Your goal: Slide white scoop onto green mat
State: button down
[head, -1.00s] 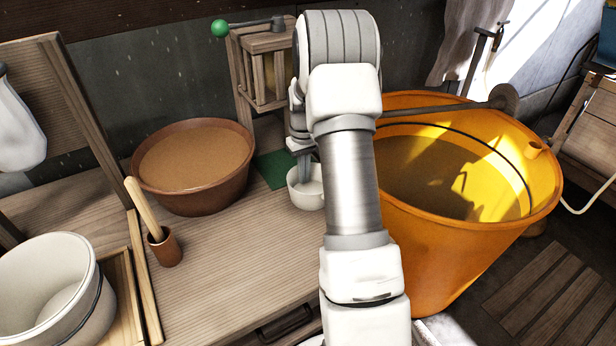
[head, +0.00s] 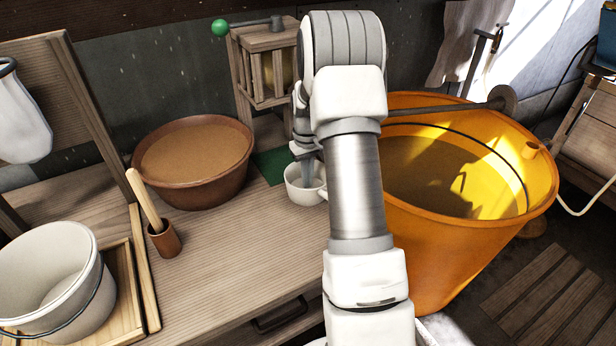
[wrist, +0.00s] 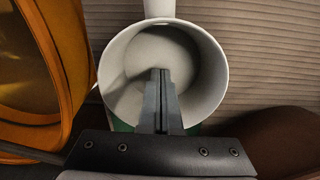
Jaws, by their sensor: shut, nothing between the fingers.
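The white scoop (head: 303,195) is a round cup standing upright on the wooden bench, at the near right edge of the green mat (head: 268,166). In the wrist view the scoop (wrist: 112,78) opens toward me, its handle pointing up. Slivers of the mat (wrist: 121,126) show by its lower rim; how much of the scoop lies over the mat is hidden. My gripper (head: 309,184) is shut and empty, its fingertips inside the scoop's mouth. In the wrist view the fingers (wrist: 160,75) reach over the rim; contact with the wall is unclear.
An orange tub (head: 455,235) stands close on the right. A brown bowl (head: 205,190) sits left of the mat, and a wooden box (head: 268,70) behind it. A small pot with a stick (head: 165,240) and a white bucket (head: 55,290) are further left. The front bench is clear.

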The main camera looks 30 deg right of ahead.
jog(key=shift+s, duration=0.3)
notch_tip(320, 180, up, 10)
jog(key=p, duration=0.1)
jog(key=shift+p, duration=0.3)
